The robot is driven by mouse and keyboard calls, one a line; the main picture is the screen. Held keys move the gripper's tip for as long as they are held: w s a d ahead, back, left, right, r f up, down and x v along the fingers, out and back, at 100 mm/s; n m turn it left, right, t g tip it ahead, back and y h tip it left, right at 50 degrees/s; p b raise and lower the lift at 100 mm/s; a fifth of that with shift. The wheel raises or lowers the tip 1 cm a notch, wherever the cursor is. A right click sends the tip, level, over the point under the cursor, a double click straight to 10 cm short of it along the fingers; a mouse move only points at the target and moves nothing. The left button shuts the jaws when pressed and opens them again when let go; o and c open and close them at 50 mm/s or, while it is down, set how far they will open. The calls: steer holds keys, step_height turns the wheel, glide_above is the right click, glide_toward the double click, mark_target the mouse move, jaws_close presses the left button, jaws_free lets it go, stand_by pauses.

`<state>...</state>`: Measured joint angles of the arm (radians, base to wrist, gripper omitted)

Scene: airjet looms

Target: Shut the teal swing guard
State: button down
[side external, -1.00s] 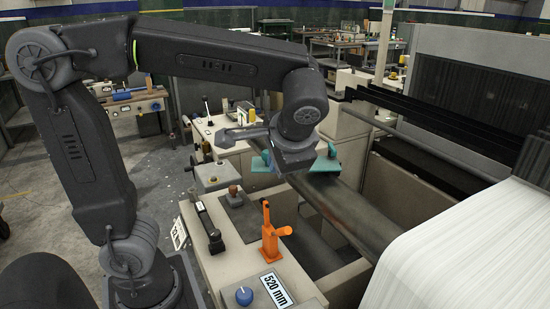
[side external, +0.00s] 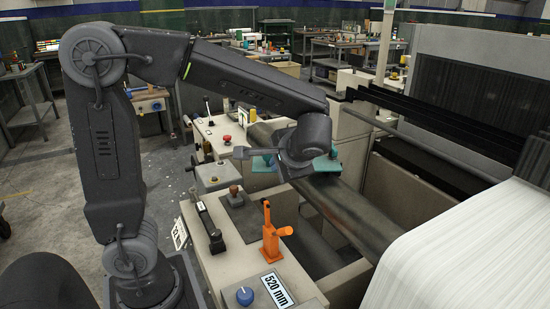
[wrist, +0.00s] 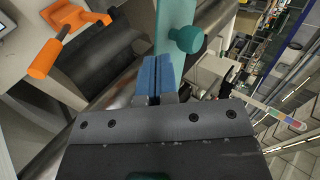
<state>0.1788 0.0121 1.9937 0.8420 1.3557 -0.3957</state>
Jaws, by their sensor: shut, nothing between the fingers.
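The teal swing guard shows in the side view as a teal piece (side external: 326,164) to the right of my wrist; another teal part (side external: 263,164) shows to its left. My wrist covers the middle between them. In the wrist view a flat teal plate (wrist: 174,22) with a round teal knob (wrist: 187,40) lies just beyond my fingertips. My gripper (wrist: 156,63) is shut and empty, its blue fingers together. The tips are close beside the plate; I cannot tell whether they touch it.
An orange lever (side external: 269,238) stands on the cream machine housing in front, near a blue knob (side external: 244,296). A long dark roller (side external: 352,215) runs below my wrist. White cloth (side external: 470,250) lies at the right. A red button (side external: 227,140) is behind on the left.

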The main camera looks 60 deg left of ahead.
steer(key=shift+a, duration=1.3)
steer(key=shift+a, duration=0.1)
